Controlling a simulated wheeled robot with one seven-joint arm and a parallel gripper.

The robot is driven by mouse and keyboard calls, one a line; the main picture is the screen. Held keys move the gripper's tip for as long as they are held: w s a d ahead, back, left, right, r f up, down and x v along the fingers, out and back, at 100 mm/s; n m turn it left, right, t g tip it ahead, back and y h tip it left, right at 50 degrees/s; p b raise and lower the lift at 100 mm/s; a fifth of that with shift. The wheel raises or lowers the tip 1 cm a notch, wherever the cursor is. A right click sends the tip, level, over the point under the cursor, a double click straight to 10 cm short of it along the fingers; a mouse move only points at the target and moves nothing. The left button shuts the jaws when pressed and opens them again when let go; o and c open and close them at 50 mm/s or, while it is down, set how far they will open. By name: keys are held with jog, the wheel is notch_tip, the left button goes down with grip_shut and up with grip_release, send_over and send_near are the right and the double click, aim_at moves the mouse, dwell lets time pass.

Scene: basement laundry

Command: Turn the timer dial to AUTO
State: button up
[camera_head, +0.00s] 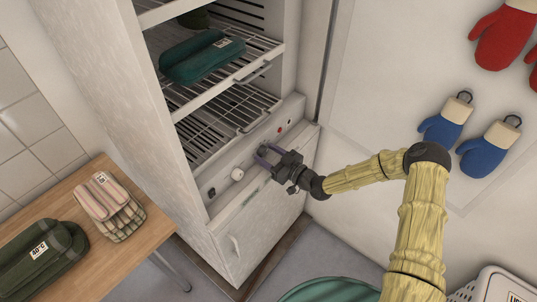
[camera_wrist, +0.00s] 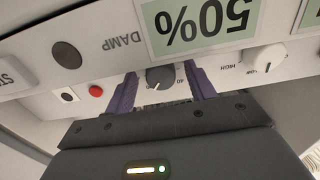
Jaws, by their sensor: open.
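A dark round dial (camera_wrist: 160,78) sits on the white control panel in the wrist view, with a small light mark near its lower edge. Upside-down print around it includes "40" and "DAMP"; I cannot read AUTO. My gripper (camera_head: 264,158) is at the panel in the head view, its purple fingers apart. In the wrist view the fingers stand on either side of the dark dial, with gaps showing; I cannot tell how far they reach over it. A white dial (camera_wrist: 267,58) marked "HIGH" is to the right.
The panel (camera_head: 222,186) belongs to an open white cabinet with wire shelves and a green folded item (camera_head: 200,60). A red light (camera_wrist: 96,91), a dark button (camera_wrist: 67,55) and a "50%" display (camera_wrist: 200,22) are nearby. A wooden table (camera_head: 150,225) with folded cloths stands left.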

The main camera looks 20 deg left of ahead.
jog(key=c, duration=1)
jog(key=shift+f+b, duration=0.1)
jog(key=shift+b, duration=0.25)
jog(key=m+b, duration=0.2)
jog(key=m, duration=0.1)
jog(key=shift+f+b, duration=0.1)
jog(key=shift+b, duration=0.3)
jog(key=shift+r+m+b, duration=0.2)
jog(key=shift+m+b, duration=1.05)
jog(key=shift+m, duration=1.25)
jog(key=o, duration=1)
jog(key=shift+s+d, duration=0.1)
jog(key=shift+d, duration=0.05)
